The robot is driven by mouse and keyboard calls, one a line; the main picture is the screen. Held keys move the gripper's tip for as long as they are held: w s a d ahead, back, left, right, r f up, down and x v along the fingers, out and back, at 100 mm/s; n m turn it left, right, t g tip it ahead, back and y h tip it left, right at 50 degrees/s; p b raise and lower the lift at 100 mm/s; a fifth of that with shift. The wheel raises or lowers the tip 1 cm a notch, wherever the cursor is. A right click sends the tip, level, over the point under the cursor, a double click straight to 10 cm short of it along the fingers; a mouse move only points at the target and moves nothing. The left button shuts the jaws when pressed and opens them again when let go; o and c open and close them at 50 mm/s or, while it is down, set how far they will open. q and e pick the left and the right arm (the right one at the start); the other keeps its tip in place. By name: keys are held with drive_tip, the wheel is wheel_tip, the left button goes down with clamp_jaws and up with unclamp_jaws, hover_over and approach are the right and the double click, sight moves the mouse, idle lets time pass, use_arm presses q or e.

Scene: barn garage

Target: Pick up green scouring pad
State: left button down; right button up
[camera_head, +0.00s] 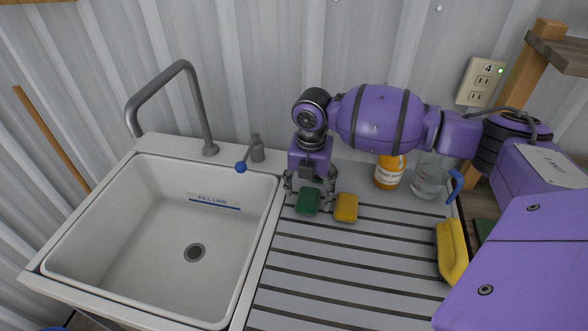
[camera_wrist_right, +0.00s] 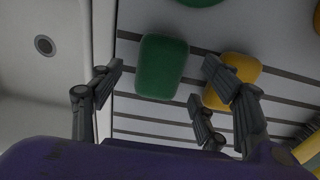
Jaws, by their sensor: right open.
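The green scouring pad (camera_head: 307,201) lies on the grooved drainboard, just right of the sink. In the right wrist view the pad (camera_wrist_right: 162,67) sits between and just beyond the open fingers. My right gripper (camera_head: 310,192) is open and empty, pointing down over the pad, with a finger on either side of it. It also shows in the wrist view (camera_wrist_right: 160,85). I cannot tell whether the fingers touch the pad. My left gripper is not in view.
A yellow sponge (camera_head: 346,208) lies close to the right of the pad, near a finger. The white sink (camera_head: 60,228) is at left. An orange bottle (camera_head: 389,172), a clear jug (camera_head: 429,181) and a yellow brush (camera_head: 451,252) stand or lie right. The front drainboard is clear.

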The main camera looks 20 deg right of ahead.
drive_tip(key=shift+f, duration=0.6)
drive_tip(key=c, duration=1)
drive_tip(key=shift+r, duration=0.15)
drive_tip(key=shift+r, duration=0.65)
drive_tip(key=s+r, duration=0.3)
drive_tip(key=s, duration=0.1)
drive_tip(key=s+r+p, duration=0.1)
drive_tip(key=s+r, duration=0.3)
drive_tip(key=s, duration=0.1)
drive_tip(key=s+r, duration=0.4)
drive_tip(key=s, duration=0.1)
drive_tip(key=shift+d+r, duration=0.2)
drive_tip(key=shift+r, duration=0.05)
